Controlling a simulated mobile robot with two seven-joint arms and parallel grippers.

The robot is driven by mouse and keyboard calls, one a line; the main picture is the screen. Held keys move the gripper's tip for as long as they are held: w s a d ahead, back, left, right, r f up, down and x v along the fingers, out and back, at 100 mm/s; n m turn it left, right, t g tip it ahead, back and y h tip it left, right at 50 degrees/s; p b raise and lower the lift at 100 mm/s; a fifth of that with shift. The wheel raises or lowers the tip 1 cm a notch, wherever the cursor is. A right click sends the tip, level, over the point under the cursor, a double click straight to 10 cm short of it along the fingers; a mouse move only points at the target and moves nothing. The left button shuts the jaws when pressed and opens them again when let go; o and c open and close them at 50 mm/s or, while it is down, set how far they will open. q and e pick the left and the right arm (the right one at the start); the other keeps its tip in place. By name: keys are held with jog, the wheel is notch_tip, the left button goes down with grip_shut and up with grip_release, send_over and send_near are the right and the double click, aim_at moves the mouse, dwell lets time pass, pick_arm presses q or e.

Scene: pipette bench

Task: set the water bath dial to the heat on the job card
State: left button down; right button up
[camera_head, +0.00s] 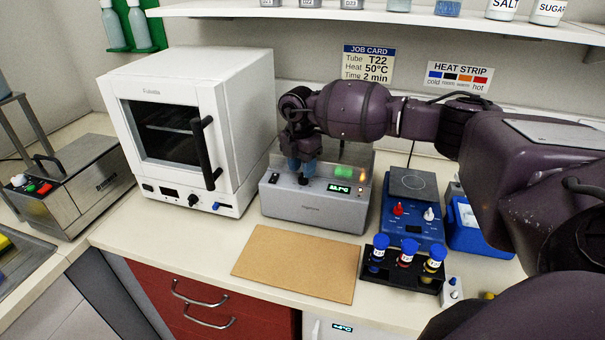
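The job card (368,63) on the back wall reads Tube T22, Heat 50°C, Time 2 min. The water bath (312,211) is a grey box with a clear upper part, behind the tan board. Its small green display (340,188) is too small to read surely. A dark dial (303,180) sits on its front top edge. My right gripper (301,167) reaches in from the right and points down, its bluish fingertips just above or at the dial. I cannot tell whether they touch or grip it. My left gripper is not in view.
A white oven (188,120) stands left of the bath. A blue stirrer (410,222) with red and white knobs and a black rack (400,278) of capped tubes stand right. The tan board (297,264) lies bare in front. A heat strip (459,77) hangs behind my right arm.

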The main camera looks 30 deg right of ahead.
aim_at(300, 177)
notch_tip(300, 177, up, 8)
jog(key=shift+w+r+b, duration=0.25)
jog(key=shift+w+b, duration=0.05)
jog(key=shift+b, duration=0.15)
